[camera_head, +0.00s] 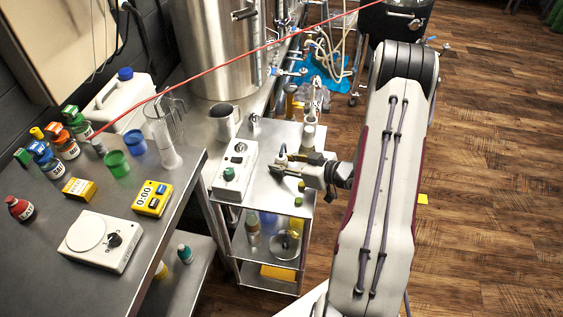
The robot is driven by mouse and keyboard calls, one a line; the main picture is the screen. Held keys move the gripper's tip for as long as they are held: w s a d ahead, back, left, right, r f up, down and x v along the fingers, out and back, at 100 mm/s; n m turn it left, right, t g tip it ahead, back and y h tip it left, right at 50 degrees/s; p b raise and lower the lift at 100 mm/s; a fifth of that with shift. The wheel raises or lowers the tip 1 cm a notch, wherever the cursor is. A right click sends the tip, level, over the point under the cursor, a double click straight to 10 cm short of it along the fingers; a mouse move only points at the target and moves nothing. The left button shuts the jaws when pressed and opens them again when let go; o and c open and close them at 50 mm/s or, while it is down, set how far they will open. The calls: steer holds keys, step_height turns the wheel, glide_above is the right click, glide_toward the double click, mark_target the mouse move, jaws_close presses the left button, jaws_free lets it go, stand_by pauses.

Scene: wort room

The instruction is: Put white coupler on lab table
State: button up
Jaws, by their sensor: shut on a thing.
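My gripper (279,163) reaches in from the right over the top shelf of a steel cart, its jaws shut on a small whitish piece. This piece looks like the white coupler (282,152), but it is small and partly covered by the fingers. I cannot tell whether it touches the cart top. The lab table (180,225) is the steel table at the left, separate from the cart.
The cart top (262,193) also carries a white control box (234,173) and white cylinders (309,131). The table holds a scale (103,241), a yellow meter (152,198), a beaker (163,135), and several bottles. Its front right area is bare. A red line crosses above.

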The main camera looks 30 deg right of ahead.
steer(key=shift+f, duration=0.15)
steer(key=o, duration=1.1)
steer(key=shift+s+r, duration=0.1)
steer(key=shift+r, duration=0.1)
steer(key=shift+v, duration=5.9)
steer(key=shift+r, duration=0.1)
